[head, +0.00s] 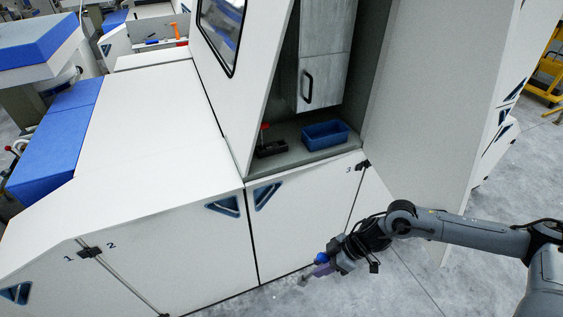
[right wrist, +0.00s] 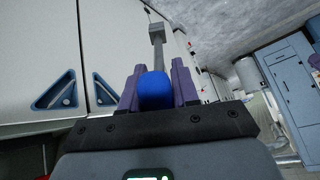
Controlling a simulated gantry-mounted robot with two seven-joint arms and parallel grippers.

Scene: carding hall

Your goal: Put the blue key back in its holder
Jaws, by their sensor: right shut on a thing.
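My right gripper (head: 322,268) is low in front of the white machine and shut on the blue key (head: 320,258). In the right wrist view the key's rounded blue handle (right wrist: 155,90) sits between the purple fingers (right wrist: 157,88). Its grey shaft points away from the gripper and ends in a square head. A dark block (head: 271,149) with a red-topped piece (head: 264,128) standing at it is on the grey shelf of the open cabinet; it looks like a key holder, but its slots are too small to make out. My left gripper is not in view.
A blue bin (head: 318,142) stands on the shelf right of the dark block, below a grey box with a black handle (head: 307,87). A large open door panel (head: 425,105) borders the opening on the right. White lower doors (head: 300,215) stand beside my gripper.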

